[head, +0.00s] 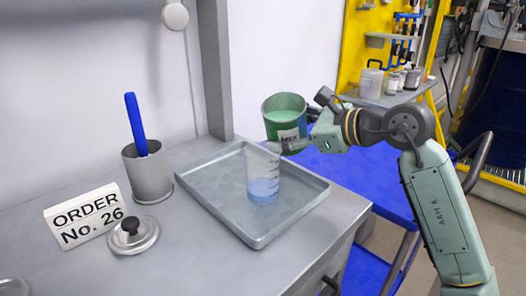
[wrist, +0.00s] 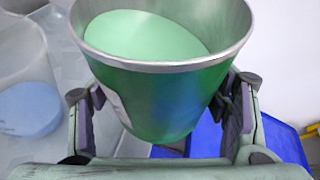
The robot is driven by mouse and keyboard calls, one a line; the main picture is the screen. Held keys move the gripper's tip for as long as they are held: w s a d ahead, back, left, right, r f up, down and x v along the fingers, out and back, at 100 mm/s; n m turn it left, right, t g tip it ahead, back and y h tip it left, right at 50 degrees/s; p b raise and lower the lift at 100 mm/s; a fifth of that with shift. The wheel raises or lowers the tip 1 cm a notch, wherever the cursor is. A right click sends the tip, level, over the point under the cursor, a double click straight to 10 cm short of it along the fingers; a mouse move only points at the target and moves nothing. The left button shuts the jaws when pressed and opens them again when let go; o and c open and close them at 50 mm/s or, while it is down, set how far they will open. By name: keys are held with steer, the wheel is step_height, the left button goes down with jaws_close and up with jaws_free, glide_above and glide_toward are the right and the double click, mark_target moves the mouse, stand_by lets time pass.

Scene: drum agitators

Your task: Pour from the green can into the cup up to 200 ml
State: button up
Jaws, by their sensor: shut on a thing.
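The green can (head: 282,124) is held in the air by my gripper (head: 300,138), just right of and above the cup. It holds pale green liquid and looks close to upright in the head view. In the wrist view the can (wrist: 165,95) sits between both fingers of my gripper (wrist: 165,110). The clear cup (head: 263,180) stands on the tray, with blue liquid in its lower part. It also shows at the left edge of the wrist view (wrist: 28,95). The cup's scale marks are too small to read. No stream shows between can and cup.
The grey tray (head: 225,213) lies on the metal bench (head: 190,262). Left of it stand a metal pot (head: 148,175) with a blue-handled tool (head: 136,124), a lid with a black knob (head: 133,236) and an order sign (head: 86,215). A grey post (head: 214,70) rises behind.

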mark_target(270, 110)
steer(key=shift+s+a+f+n+t+b, duration=0.2)
steer(key=shift+s+n+t+b, duration=0.15)
steer(key=shift+n, duration=0.15)
stand_by(0.5)
steer(key=shift+n+t, duration=0.35)
steer(key=shift+n, duration=0.25)
steer(key=shift+s+a+r+p, duration=0.1)
steer(key=shift+s+r+p, duration=0.15)
steer(key=shift+r+p, duration=0.9)
steer(key=shift+s+a+r+p, duration=0.15)
steer(key=shift+r+p, duration=0.4)
steer(key=shift+r, duration=1.15)
steer(key=shift+d+f, duration=0.1)
steer(key=shift+f, duration=0.2)
steer(key=shift+s+f+n+t+b, duration=0.1)
steer(key=shift+f+n+t+b, duration=0.2)
steer(key=shift+f+n+b, duration=0.6)
steer(key=shift+r+n+t, duration=0.5)
steer(key=shift+r, duration=0.35)
stand_by(0.8)
